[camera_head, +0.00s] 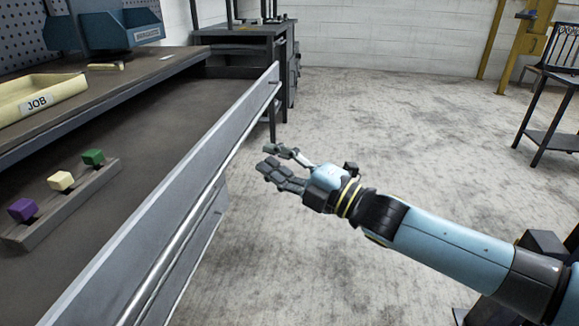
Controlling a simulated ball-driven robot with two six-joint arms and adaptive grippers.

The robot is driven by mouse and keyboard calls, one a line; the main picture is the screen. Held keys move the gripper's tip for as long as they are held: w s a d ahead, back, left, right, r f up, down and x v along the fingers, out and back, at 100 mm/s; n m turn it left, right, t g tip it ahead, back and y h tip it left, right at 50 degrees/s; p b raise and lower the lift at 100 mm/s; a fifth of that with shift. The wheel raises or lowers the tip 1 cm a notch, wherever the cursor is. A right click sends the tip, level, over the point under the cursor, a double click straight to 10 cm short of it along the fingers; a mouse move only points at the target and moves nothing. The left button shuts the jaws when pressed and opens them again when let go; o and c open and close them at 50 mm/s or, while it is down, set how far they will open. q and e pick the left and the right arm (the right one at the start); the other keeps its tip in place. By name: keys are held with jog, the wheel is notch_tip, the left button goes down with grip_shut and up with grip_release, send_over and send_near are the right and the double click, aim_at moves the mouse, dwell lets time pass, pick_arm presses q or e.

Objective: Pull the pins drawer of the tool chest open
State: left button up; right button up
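The drawer (135,95) stands pulled out from the chest at the left, with its inside showing. Its long grey front panel (190,185) runs slantwise from the bottom left to the upper middle. A metal bar handle (180,233) runs along the outer face. A second front (205,232) shows below it. Inside, a rack (92,197) holds a purple, a yellow and a green block-topped piece. My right gripper (266,158) is to the right of the front panel, fingers apart, with nothing between them. It appears clear of the handle. My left gripper is out of view.
A pale yellow tray marked JOB (38,98) and a blue bin (105,30) stand on the worktop above the drawer. A dark bench (245,30) stands behind. A dark stand (553,135) is at the far right. The concrete floor (400,130) is mostly clear.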

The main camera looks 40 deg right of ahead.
jog(key=v, duration=0.4)
dwell(0.4)
jog(key=s+d+f+m+g+h, duration=0.1)
jog(key=s+f+m+g+h, duration=0.2)
jog(key=f, duration=0.7)
jog(key=s+d+f+m+g+h, duration=0.15)
jog(key=s+f+m, duration=0.35)
jog(key=f, duration=0.6)
jog(key=s+f+m+g+h, duration=0.25)
jog(key=s+f, duration=0.25)
jog(key=f, duration=0.5)
jog(key=s+a+f+m+g, duration=0.1)
jog(key=s+f+m+g, duration=0.2)
jog(key=s, duration=0.7)
jog(key=s+f+m+g, duration=0.4)
jog(key=s+f, duration=0.3)
jog(key=s, duration=0.4)
jog(key=s+a+f+m+g, duration=0.1)
jog(key=s+f+m+g, duration=0.2)
jog(key=s+f, duration=0.3)
jog(key=s+g, duration=0.1)
jog(key=s, duration=0.4)
jog(key=shift+a+g+h+p, duration=0.3)
jog(key=shift+p, duration=0.05)
